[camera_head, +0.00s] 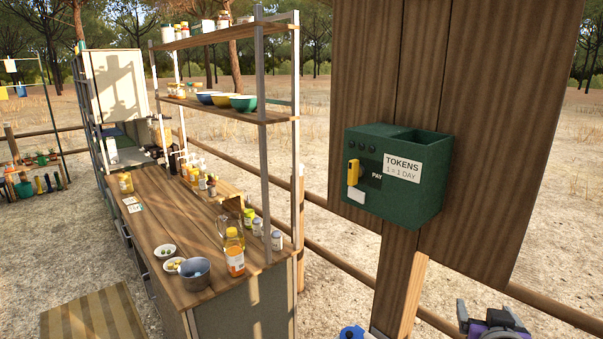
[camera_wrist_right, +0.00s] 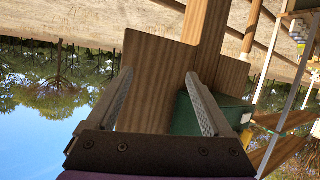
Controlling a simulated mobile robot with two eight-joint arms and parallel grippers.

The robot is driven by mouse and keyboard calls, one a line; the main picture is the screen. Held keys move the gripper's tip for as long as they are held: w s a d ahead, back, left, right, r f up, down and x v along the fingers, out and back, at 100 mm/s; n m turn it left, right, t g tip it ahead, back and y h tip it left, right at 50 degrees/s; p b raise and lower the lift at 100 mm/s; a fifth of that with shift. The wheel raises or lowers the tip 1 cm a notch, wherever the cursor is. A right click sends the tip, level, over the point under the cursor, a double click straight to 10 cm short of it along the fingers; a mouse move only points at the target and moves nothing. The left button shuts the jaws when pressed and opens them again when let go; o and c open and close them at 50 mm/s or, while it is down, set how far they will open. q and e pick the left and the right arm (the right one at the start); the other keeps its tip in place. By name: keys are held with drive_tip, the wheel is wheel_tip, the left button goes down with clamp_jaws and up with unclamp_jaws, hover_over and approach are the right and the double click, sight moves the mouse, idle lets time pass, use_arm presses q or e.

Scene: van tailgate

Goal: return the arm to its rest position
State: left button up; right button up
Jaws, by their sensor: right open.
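My right gripper (camera_head: 488,313) shows at the bottom right edge of the head view, low and to the right of the wooden post. In the right wrist view its two fingers (camera_wrist_right: 162,90) stand wide apart with nothing between them but the view of the board beyond. My left gripper does not show in either view. The green token box (camera_head: 395,175) is fixed on the wooden board (camera_head: 480,110), well above and left of the right gripper. It also shows in the right wrist view (camera_wrist_right: 187,118), partly behind one finger; that view is upside down.
A wooden counter (camera_head: 165,238) with bowls, bottles and jars runs along the left, with shelves above it. A rail fence (camera_head: 350,268) passes behind the post. A blue part (camera_head: 351,332) shows at the bottom edge. Open dry ground lies beyond.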

drive_tip(key=s+a+f+n+g+y, duration=0.1)
drive_tip(key=s+a+f, duration=0.3)
drive_tip(key=f, duration=0.4)
drive_tip(key=s+a+f+n+g+y, duration=0.1)
drive_tip(key=s+a+f+g+y, duration=0.2)
drive_tip(key=s+a+f, duration=0.2)
drive_tip(key=s+a+f+n+g+y, duration=0.2)
drive_tip(key=s+a+f, duration=0.3)
drive_tip(key=f, duration=0.7)
drive_tip(key=shift+s+a+g, duration=0.15)
drive_tip(key=shift+a+g, duration=0.35)
drive_tip(key=shift+a, duration=0.55)
